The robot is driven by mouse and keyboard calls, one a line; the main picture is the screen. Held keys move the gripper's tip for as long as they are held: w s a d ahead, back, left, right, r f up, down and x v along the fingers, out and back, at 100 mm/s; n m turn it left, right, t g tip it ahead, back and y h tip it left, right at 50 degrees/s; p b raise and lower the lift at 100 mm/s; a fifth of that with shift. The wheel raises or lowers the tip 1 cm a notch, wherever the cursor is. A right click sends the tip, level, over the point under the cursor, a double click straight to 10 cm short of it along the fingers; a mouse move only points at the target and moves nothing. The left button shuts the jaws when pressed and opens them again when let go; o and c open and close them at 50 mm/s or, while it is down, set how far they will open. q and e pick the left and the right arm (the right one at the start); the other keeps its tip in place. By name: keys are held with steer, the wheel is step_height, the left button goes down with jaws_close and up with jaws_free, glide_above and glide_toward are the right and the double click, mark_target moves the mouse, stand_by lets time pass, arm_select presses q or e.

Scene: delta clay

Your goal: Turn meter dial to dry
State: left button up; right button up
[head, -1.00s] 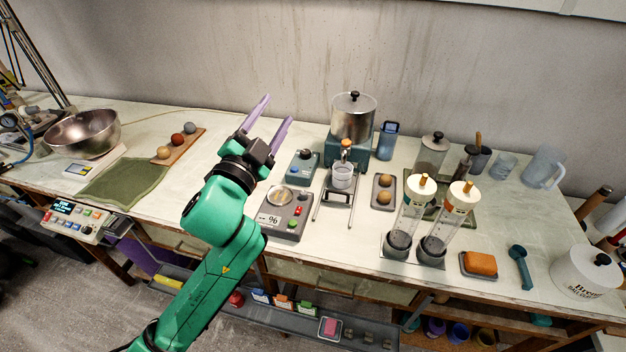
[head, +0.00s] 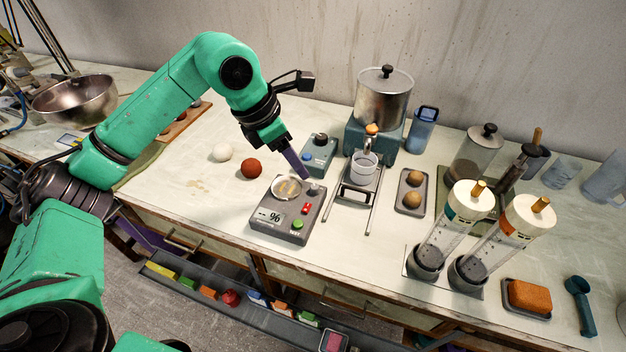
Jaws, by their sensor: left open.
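A grey meter (head: 272,232) sits near the table's front edge. My left gripper (head: 307,177) points down over the meter's back edge. Its purple fingers overlap in this view and end just by the dial; I cannot tell whether they touch it. They are open with nothing seen between them. The dial's marks are too small to read. My right gripper is not in view.
A blue-grey box with a knob (head: 320,140) stands right behind the fingers. A stand with a cup (head: 364,169) is to the right. A white ball (head: 222,152) and a red-brown ball (head: 251,169) lie on the table to the left. Two clear cylinders (head: 441,240) stand farther right.

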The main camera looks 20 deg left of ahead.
mark_target(314, 186)
arm_select(q)
steer(key=p+x, duration=0.1)
steer(key=x, duration=0.7)
steer(key=shift+w+f, duration=0.2)
steer(key=shift+w, duration=0.05)
steer(key=shift+w+d+f+p, duration=0.1)
steer(key=shift+d+f+p, duration=0.2)
steer(key=shift+f, duration=0.25)
jaws_close()
